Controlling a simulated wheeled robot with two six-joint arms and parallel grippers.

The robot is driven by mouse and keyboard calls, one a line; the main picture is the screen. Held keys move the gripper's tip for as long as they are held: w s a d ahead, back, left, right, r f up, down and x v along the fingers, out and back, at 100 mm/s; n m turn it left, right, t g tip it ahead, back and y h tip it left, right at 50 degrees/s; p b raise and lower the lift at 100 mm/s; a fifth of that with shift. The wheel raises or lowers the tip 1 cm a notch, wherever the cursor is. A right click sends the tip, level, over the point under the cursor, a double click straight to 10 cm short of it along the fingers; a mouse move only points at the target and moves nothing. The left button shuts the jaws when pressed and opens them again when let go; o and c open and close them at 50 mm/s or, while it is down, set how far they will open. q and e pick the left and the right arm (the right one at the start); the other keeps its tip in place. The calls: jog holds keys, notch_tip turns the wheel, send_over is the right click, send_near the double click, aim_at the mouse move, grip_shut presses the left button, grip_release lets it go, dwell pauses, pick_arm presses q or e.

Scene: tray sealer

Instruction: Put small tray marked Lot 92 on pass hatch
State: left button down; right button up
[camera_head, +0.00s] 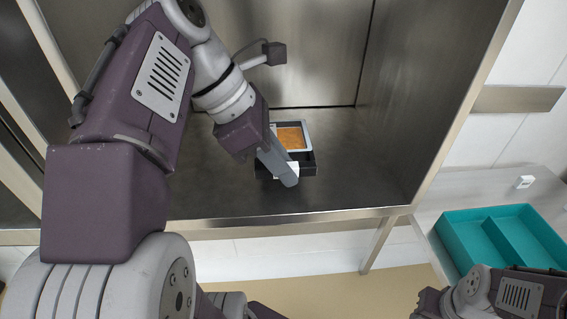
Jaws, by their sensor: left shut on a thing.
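A small tray (307,135) with a pale rim and orange-brown contents is inside the steel-lined hatch (340,190), near the middle of its floor. A black, low-walled holder or frame (308,164) shows around its near side. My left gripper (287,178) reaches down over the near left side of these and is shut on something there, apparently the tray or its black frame. A white patch, perhaps a label, shows beside the fingers; no lot marking is readable. The fingers hide the near left part, and I cannot tell whether the tray touches the floor.
A teal divided bin (477,250) stands on a grey counter (440,207) at the right, with a small white object (524,182) behind it. The hatch has steel side walls and a front edge (330,216). Its floor is clear right of the tray.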

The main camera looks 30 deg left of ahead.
pick_arm(q)
notch_tip(320, 180, down, 5)
jog(key=b, duration=0.4)
dwell(0.7)
jog(key=c, duration=1.3)
grip_release()
jog(key=c, duration=0.3)
